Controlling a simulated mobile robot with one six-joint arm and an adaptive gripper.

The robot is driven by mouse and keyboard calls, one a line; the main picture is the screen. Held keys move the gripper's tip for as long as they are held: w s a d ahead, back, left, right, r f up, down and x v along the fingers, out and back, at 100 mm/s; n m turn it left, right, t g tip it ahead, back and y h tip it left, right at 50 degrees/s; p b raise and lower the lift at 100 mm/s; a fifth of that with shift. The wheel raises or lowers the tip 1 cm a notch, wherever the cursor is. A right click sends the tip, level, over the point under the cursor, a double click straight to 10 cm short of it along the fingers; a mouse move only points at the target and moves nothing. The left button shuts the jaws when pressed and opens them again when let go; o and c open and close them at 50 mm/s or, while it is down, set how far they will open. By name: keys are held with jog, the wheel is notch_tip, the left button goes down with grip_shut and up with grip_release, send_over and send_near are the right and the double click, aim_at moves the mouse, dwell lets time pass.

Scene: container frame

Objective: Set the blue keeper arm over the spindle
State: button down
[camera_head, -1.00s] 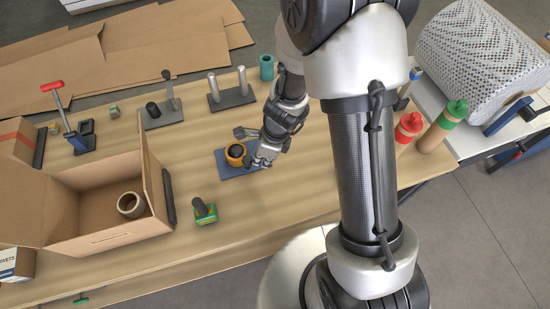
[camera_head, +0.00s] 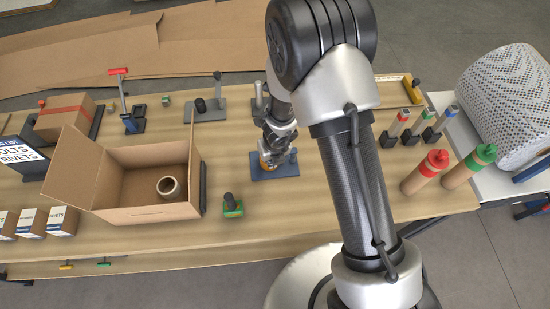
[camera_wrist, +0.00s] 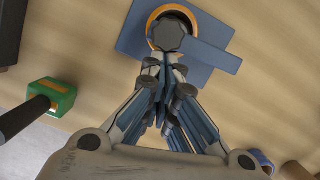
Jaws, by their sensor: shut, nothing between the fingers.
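The blue keeper arm (camera_wrist: 215,56) shows in the wrist view as a flat bar, reaching from the right side of the spindle out to the right. The dark eight-sided spindle top (camera_wrist: 169,34) is visible and uncovered by the bar. An orange ring (camera_wrist: 153,20) surrounds the spindle on a blue base plate (camera_wrist: 133,40). The base plate (camera_head: 262,176) also shows in the head view, with the orange ring (camera_head: 264,161) partly hidden by my gripper (camera_head: 270,155). My gripper (camera_wrist: 165,66) is shut and empty, its tips close to the spindle's near side; contact cannot be told.
A green block with a dark post (camera_head: 232,207) stands left of the plate. An open cardboard box (camera_head: 140,213) with a pale ring (camera_head: 170,188) inside is farther left. Bare table lies around the plate.

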jog(key=shift+w+a+m, duration=0.2)
jog(key=shift+m, duration=0.1)
jog(key=shift+p, duration=0.3)
jog(key=shift+d, duration=0.1)
